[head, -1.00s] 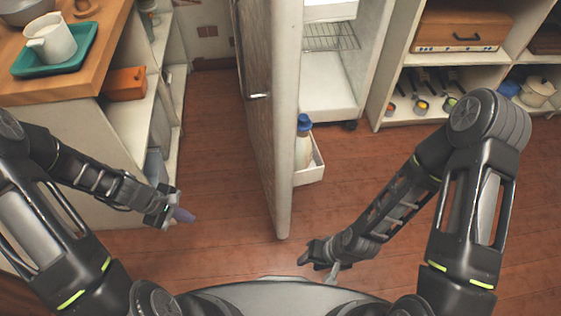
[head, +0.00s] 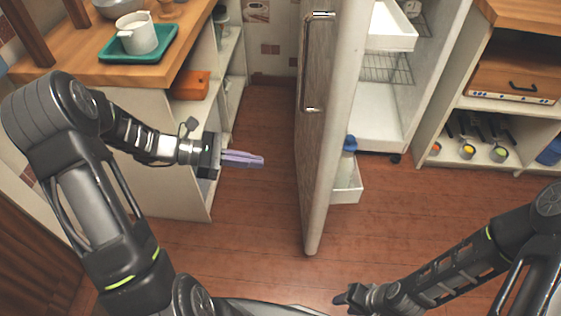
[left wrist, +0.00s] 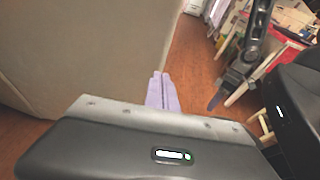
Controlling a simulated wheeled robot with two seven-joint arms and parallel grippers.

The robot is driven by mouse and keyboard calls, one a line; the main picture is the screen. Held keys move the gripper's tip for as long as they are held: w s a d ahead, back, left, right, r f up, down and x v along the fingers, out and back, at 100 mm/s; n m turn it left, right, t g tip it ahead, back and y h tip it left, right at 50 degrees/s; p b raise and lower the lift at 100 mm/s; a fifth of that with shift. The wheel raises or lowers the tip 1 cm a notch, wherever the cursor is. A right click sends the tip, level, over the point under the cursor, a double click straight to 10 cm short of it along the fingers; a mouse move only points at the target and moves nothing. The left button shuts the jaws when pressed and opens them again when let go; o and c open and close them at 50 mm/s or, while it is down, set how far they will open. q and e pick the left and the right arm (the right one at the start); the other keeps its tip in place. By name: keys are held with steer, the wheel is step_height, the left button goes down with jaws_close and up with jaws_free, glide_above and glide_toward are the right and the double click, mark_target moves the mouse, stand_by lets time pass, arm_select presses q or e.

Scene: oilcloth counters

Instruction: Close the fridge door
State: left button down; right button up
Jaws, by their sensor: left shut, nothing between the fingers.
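The fridge door (head: 325,130) stands wide open in the head view, its edge toward me and its handle (head: 307,62) on the left face. The fridge interior (head: 378,118) shows to the right of the door, with a wire shelf and a white drawer. My left gripper (head: 262,161) is shut and empty, to the left of the door and apart from it. Its purple fingers (left wrist: 163,92) show together in the left wrist view, with a pale flat surface at the left. My right gripper (head: 340,299) is low, right of the door's lower end; its fingers are too unclear to judge.
A door bin (head: 347,190) holding a blue-capped bottle (head: 349,146) sticks out on the door's inner side. A wooden counter (head: 60,70) with a teal tray (head: 170,50) stands at left. Open shelves (head: 475,125) stand at right. The floor (head: 420,215) between is clear.

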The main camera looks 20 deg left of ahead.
arm_select(q)
glide_toward(317, 168)
steer(key=x, duration=0.5)
steer(key=shift+s+d, duration=0.2)
steer(key=shift+w+d+b, duration=0.25)
steer(key=shift+d+b, duration=0.05)
steer(key=shift+d, duration=0.2)
steer(key=shift+w+d, duration=0.1)
